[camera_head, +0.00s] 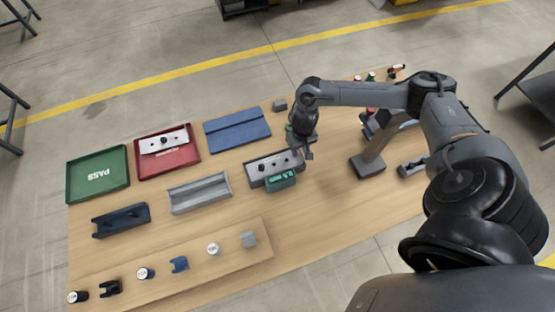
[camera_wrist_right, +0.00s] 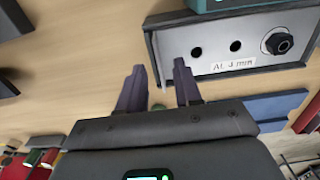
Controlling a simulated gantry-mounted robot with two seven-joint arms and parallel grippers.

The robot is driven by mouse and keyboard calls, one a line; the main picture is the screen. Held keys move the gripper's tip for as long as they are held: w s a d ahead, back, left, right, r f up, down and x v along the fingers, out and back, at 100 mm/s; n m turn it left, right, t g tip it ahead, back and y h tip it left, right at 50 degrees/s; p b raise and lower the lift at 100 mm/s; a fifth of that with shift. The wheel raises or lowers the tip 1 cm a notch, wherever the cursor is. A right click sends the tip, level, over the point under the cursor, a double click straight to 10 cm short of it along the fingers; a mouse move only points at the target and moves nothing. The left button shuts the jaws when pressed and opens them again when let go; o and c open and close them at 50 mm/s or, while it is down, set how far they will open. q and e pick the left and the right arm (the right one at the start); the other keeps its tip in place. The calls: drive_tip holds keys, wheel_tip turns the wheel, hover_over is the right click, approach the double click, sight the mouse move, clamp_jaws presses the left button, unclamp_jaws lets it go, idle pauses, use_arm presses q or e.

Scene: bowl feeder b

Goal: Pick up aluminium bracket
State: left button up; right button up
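A pale metal bracket plate (camera_head: 287,160), with dark holes and a black knob, lies in a dark grey fixture (camera_head: 260,184) in the middle of the table. In the right wrist view the plate (camera_wrist_right: 210,52) carries the label "AL 4 mm", with the knob at its right end. My right gripper (camera_head: 303,153) is above the fixture's right end in the head view. In the wrist view its two fingers (camera_wrist_right: 158,86) are apart with nothing held between them, and the plate lies beyond them. My left gripper is not in view.
A teal box (camera_head: 281,180) stands against the fixture's near side. A red tray (camera_head: 186,158) holds a similar plate (camera_head: 163,141). A grey stand (camera_head: 369,164) is to the right.

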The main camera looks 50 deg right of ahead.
drive_tip(key=shift+f, duration=0.85)
clamp_jaws()
drive_tip(key=shift+r, duration=0.1)
